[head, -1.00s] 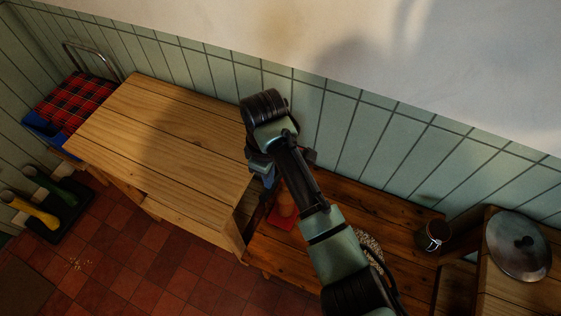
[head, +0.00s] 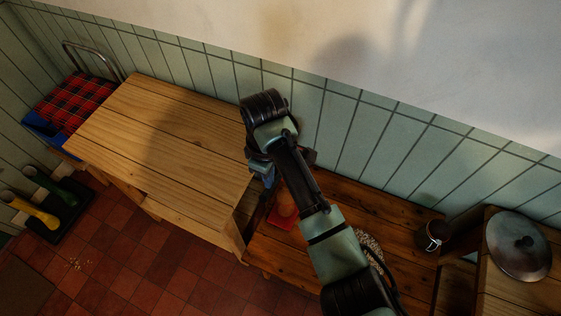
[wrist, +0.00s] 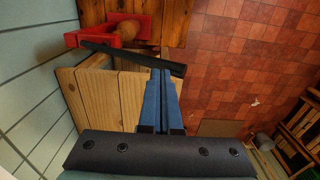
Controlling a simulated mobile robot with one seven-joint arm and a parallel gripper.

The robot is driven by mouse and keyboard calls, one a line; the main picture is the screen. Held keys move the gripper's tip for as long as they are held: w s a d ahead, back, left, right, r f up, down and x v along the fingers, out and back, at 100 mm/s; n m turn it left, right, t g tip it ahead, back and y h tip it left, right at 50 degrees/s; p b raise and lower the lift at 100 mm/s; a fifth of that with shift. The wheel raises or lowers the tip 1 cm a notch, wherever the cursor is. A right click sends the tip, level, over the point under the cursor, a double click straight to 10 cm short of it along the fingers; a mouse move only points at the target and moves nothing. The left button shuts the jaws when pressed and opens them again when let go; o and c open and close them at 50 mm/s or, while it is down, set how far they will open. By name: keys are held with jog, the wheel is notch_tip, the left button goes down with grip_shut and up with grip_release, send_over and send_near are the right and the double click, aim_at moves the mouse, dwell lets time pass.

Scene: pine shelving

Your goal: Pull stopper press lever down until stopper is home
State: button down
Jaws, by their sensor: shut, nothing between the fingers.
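The red stopper press (wrist: 88,37) stands at the top of the wrist view, with a rounded orange-brown object (wrist: 125,31) in it. Its long dark lever (wrist: 135,58) slants across the view toward the right. My gripper (wrist: 161,72) is shut and empty, its blue fingertips at the lever near its right end; I cannot tell whether they touch. In the head view the press (head: 280,220) is partly hidden by my arm, and my gripper (head: 266,178) shows only in part. The stopper's seating cannot be made out.
A pale pine shelf top (head: 165,130) lies left of the press. The darker, lower bench (head: 375,205) holds a dark mug (head: 433,235). A metal lid (head: 518,244) lies at the right. The tiled wall (head: 345,130) rises close behind; the red floor (head: 150,255) is open in front.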

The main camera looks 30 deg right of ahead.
jog(key=shift+f, duration=0.1)
dwell(0.6)
notch_tip(320, 180, down, 10)
jog(key=s+a+b, duration=0.1)
jog(key=b, duration=0.3)
jog(key=shift+a+b, duration=0.25)
jog(key=shift+b, duration=0.15)
dwell(2.0)
jog(key=shift+s, duration=0.1)
jog(key=shift+r, duration=0.2)
jog(key=shift+w+d+r+p, duration=0.1)
jog(key=shift+d+r+p, duration=0.05)
jog(key=shift+r+p, duration=1.95)
jog(key=shift+w+d+r+p, duration=0.1)
jog(key=shift+r+p, duration=1.85)
jog(key=shift+r, duration=0.3)
jog(key=shift+w+d+r+p, duration=0.1)
jog(key=shift+d+r+p, duration=0.05)
jog(key=shift+r+p, duration=1.95)
